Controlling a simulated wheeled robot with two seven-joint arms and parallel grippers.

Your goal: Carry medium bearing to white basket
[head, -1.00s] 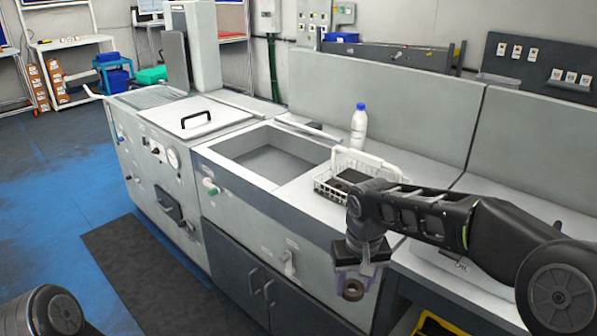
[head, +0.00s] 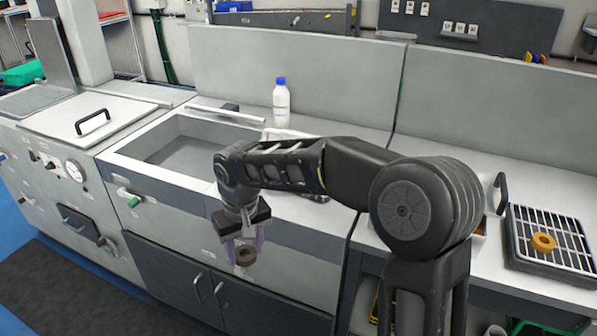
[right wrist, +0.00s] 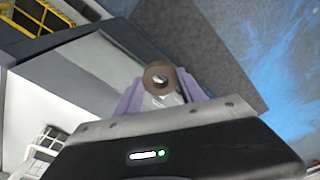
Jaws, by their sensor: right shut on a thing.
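The medium bearing, a brown ring (head: 245,262), is held between the purple fingertips of my right gripper (head: 240,250). That gripper is shut on it and points down, in front of the counter's front face. The bearing also shows between the fingers in the right wrist view (right wrist: 149,80). The white basket (head: 290,134) stands on the counter behind my right forearm. Only part of its rim or handle shows in the head view. A white wire grid, likely the basket (right wrist: 40,150), shows at lower left in the right wrist view. My left gripper is not in view.
A white bottle with a blue cap (head: 281,103) stands behind the basket. A sunken basin (head: 165,158) lies left of it. At the right, an orange ring (head: 535,243) lies on a dark tray with a white grille (head: 520,262). Low panels back the counter.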

